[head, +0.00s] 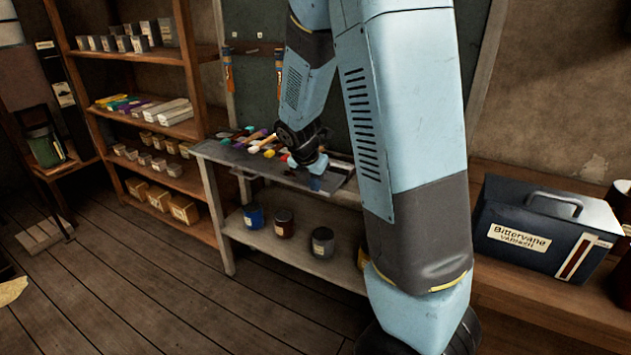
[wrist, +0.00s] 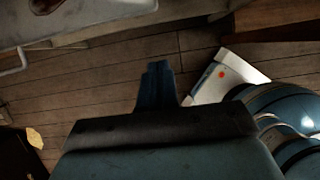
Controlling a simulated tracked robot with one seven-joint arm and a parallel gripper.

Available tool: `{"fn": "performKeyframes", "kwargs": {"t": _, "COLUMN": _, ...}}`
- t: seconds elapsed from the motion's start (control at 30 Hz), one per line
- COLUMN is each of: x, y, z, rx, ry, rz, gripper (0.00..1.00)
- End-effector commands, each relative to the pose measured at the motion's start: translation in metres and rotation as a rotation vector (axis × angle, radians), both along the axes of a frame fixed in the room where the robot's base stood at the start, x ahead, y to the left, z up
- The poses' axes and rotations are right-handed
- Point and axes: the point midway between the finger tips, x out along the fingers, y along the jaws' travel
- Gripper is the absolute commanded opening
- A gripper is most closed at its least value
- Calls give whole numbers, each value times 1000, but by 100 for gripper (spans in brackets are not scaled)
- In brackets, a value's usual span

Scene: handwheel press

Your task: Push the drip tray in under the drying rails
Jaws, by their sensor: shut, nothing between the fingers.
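My gripper (head: 316,183) is over the front edge of the bench in the head view, pointing down. Its dark blue fingers are together and empty in the wrist view (wrist: 157,85). A grey tray-like slab lies on the bench top (head: 225,155), with a pale bar handle (head: 243,173) at its front left. I take it for the drip tray. Several colourful brush heads (head: 265,146) lie in a row behind it, seemingly at the drying rails, whose bars I cannot make out. The wrist view shows a pale edge and a bar handle (wrist: 14,62) at upper left, apart from the fingers.
Paint pots (head: 284,223) stand on the bench's lower shelf. A tall shelf unit (head: 190,85) with boxes stands at the left. A dark labelled case (head: 545,228) sits on a counter at the right. The plank floor (head: 130,275) before the bench is clear. My arm hides the bench's right end.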

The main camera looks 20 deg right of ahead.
Motion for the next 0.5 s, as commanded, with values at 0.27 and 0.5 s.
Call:
{"fn": "performKeyframes", "kwargs": {"t": 0.27, "x": 9, "y": -11, "z": -35, "rx": -1, "ry": 3, "rz": 0, "gripper": 0}}
{"fn": "performKeyframes", "kwargs": {"t": 0.5, "x": 16, "y": -20, "z": -63, "rx": -1, "ry": 3, "rz": -2, "gripper": 0}}
